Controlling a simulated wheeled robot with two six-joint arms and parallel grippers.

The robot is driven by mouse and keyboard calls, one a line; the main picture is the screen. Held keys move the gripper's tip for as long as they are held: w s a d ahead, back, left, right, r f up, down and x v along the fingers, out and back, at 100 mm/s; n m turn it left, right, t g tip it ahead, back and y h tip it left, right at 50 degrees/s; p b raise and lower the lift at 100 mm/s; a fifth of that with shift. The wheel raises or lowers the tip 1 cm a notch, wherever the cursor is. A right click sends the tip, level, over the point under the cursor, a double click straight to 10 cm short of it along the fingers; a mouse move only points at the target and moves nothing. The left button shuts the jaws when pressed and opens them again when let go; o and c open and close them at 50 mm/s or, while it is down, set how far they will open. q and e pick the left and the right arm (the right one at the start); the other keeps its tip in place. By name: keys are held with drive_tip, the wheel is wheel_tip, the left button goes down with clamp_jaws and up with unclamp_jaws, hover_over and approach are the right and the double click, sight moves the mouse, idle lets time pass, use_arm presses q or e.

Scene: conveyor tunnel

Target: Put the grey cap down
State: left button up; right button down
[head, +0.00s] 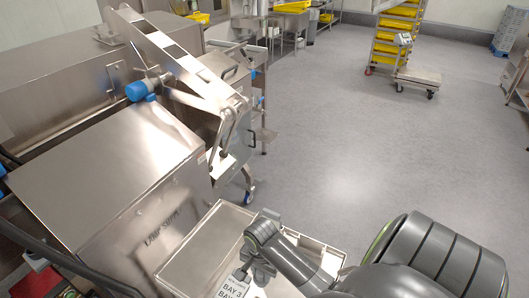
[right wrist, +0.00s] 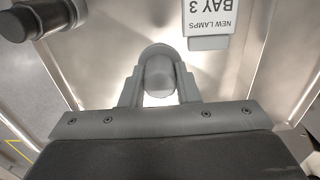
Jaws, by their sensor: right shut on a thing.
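My right gripper (head: 258,272) is over the steel tray near the bottom of the head view. In the right wrist view my right gripper (right wrist: 159,82) is shut on the grey cap (right wrist: 159,73), a small rounded grey piece between its fingers. Bare steel shows beneath and around it; I cannot tell whether the cap touches it. In the head view the cap cannot be made out behind the gripper. My left gripper is not in view.
A steel tray (head: 196,262) lies below my right gripper. A white "NEW LAMPS BAY 3" label (right wrist: 209,16) is beside the gripper. A dark grey cylinder (right wrist: 42,17) shows at the upper left of the wrist view.

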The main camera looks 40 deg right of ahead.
sight(261, 281)
drive_tip(key=shift+a+f, duration=0.1)
drive_tip(key=shift+f, duration=0.65)
wheel_tip(261, 281, down, 4)
drive_tip(key=shift+r+p, duration=0.2)
drive_tip(key=shift+p, duration=0.15)
drive_tip(key=shift+f, duration=0.25)
drive_tip(key=shift+f, duration=0.1)
drive_tip(key=c, duration=1.1)
unclamp_jaws()
wheel_tip(261, 281, up, 12)
drive_tip(key=shift+r+b, duration=0.15)
drive_tip(key=shift+b, duration=0.7)
